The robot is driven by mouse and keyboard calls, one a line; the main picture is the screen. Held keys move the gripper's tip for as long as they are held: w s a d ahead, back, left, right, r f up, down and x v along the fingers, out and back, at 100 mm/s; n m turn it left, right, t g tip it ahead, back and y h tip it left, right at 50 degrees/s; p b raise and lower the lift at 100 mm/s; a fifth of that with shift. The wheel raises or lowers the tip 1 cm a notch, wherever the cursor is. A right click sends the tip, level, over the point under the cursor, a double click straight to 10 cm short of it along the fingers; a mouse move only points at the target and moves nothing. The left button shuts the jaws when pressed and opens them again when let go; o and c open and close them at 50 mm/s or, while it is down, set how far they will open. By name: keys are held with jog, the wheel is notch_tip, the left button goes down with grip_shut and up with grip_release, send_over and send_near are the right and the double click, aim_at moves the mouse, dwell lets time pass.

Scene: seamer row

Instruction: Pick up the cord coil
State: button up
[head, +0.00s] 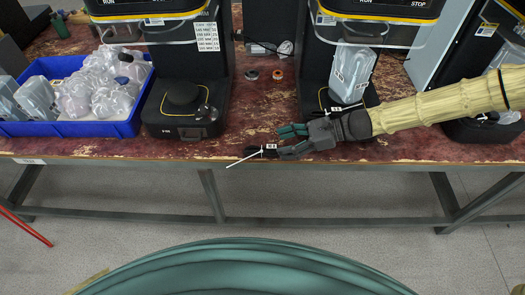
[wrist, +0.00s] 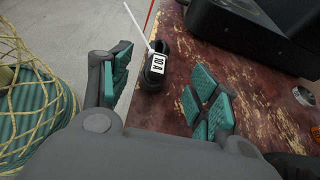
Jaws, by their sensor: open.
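The cord coil (head: 256,151) is a small black bundle with a white tag and a long white tie, at the front edge of the worktable. In the wrist view the coil (wrist: 153,80) lies ahead between my finger pads, its tag reading "10 A" and its tie sticking out past the edge. My gripper (head: 283,141) comes in from the right and is open, teal pads spread on either side of the coil's line. In the wrist view my gripper (wrist: 162,88) shows a gap between the coil and the right-hand pads.
The worktable (head: 235,130) is worn dark red. A blue bin (head: 85,129) with clear bagged items stands left. Black seamer machines (head: 185,125) stand behind; a clear pouch (head: 352,70) is at the right one. Small round pieces (head: 278,74) lie mid-table. Open floor lies in front.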

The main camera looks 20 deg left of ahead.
aim_at(270, 146)
jog(key=shift+p+x, duration=0.5)
jog(key=shift+x, duration=2.75)
jog(key=shift+s+r, duration=0.1)
jog(key=shift+r, duration=0.05)
jog(key=c, duration=1.2)
